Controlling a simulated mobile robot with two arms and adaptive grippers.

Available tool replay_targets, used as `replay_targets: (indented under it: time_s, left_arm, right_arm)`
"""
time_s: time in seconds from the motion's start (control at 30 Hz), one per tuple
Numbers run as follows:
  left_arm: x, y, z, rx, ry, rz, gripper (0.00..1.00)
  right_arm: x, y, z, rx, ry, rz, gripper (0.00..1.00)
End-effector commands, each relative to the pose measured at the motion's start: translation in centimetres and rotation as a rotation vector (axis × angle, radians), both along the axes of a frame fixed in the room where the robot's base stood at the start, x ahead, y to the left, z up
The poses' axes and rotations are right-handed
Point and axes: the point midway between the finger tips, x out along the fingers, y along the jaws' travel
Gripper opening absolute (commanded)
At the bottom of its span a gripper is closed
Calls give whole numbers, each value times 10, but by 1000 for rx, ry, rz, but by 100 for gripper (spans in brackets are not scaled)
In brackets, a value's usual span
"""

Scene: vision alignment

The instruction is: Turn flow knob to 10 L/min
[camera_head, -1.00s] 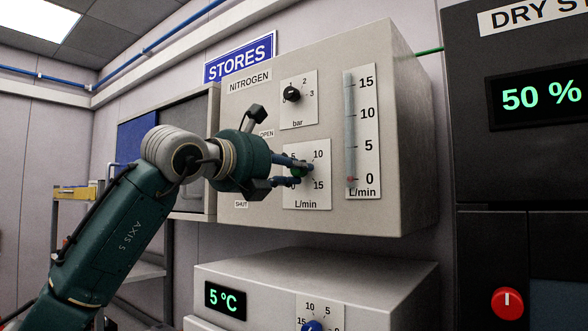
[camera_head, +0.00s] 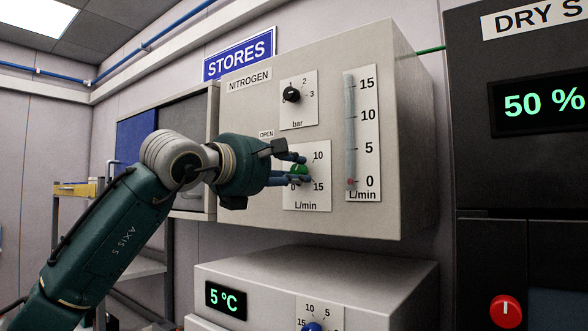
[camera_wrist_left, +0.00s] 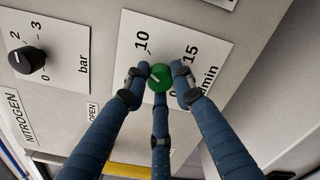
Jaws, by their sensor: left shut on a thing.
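The green flow knob (camera_head: 299,170) sits on a white L/min plate (camera_head: 312,203) on the grey cabinet's front. The marks 10, 15 and 0 show; the 5 is hidden behind my fingers. My left gripper (camera_head: 297,171) comes from the left and is shut on the knob. In the left wrist view, the gripper's (camera_wrist_left: 160,80) blue fingers close around the green knob (camera_wrist_left: 160,76). A short white pointer line shows on its face; its exact reading is unclear. The flow tube (camera_head: 350,120) has its red float at 0. My right gripper is out of view.
The black bar knob (camera_head: 291,95) sits above the flow plate under the NITROGEN label. A lower unit (camera_head: 300,275) with a 5 °C display and blue knob stands beneath. A dark cabinet (camera_head: 510,170) with a red knob stands at right.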

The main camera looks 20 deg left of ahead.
Motion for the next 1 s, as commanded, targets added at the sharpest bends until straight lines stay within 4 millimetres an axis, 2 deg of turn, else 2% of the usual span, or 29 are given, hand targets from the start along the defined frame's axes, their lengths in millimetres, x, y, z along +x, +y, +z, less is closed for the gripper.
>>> replay_targets:
  time_s: [0.03, 0.4, 0.97, 1.0]
  left_arm:
    - [2, -1, -6, 37, 4, -1, 0]
    - [2, -1, -7, 194, -53, -2, 0]
    - [2, -2, -7, 224, -64, -2, 0]
    - [2, -2, -7, 224, -64, -2, 26]
  right_arm:
    - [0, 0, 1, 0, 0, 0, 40]
    - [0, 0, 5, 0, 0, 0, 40]
    - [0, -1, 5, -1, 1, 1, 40]
    - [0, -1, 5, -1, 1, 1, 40]
